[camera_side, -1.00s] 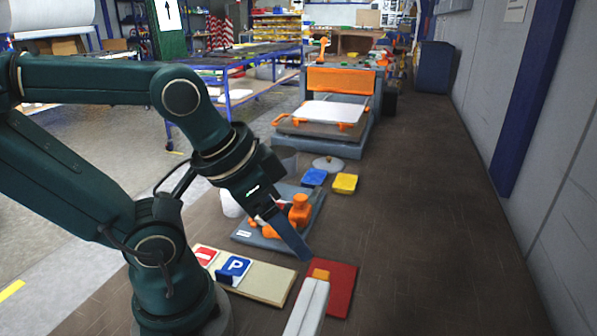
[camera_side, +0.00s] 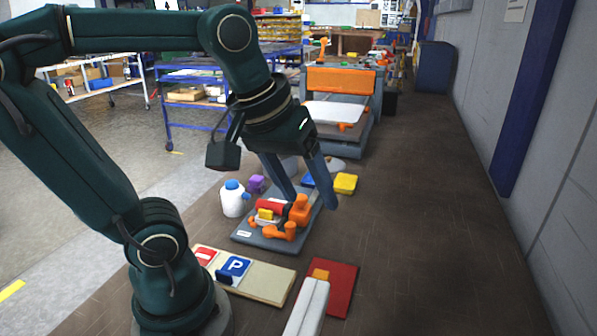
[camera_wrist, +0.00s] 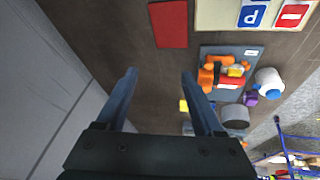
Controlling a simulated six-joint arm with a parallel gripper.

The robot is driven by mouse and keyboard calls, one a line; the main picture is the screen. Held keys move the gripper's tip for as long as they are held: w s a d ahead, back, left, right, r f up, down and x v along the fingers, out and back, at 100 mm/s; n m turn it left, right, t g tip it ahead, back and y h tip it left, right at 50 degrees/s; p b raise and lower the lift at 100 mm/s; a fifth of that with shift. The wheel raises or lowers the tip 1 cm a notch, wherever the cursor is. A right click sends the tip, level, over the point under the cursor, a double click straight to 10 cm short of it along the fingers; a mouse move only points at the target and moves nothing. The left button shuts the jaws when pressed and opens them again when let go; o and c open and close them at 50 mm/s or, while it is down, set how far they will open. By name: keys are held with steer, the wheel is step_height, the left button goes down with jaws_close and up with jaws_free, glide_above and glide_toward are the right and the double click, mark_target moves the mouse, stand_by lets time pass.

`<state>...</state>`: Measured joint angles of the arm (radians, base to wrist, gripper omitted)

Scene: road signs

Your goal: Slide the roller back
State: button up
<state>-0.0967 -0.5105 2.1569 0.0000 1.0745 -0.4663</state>
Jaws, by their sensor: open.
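The wide orange bar (camera_side: 341,80), which may be the roller, spans the grey flatbed machine (camera_side: 362,143) at the back. A white sheet (camera_side: 333,111) lies on the bed in front of it, and an orange handle (camera_side: 346,127) shows at the bed's front. My gripper (camera_side: 312,200) is open and empty, pointing down in front of the machine, near a small grey-based device (camera_side: 250,234) with orange parts and a red cylinder. In the wrist view, my gripper (camera_wrist: 160,75) has its fingers apart over brown bench; the flatbed machine is not seen there.
A white bottle with blue cap (camera_side: 232,199), a purple block (camera_side: 257,184) and a yellow block (camera_side: 345,183) stand around the device. A red mat (camera_side: 345,288) and a sign board (camera_side: 262,283) lie in front. The bench's right side is clear.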

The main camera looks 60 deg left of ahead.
steer(key=w+a+n+g, duration=0.2)
steer(key=w+a+n, duration=0.3)
steer(key=n, duration=0.1)
steer(key=n+g, duration=0.3)
steer(key=n, duration=0.3)
glide_above(301, 197)
steer(key=shift+h, duration=0.3)
step_height(301, 197, down, 7)
steer(key=shift+f, duration=0.1)
steer(key=shift+a+f, duration=0.15)
steer(key=shift+f, duration=2.3)
jaws_close()
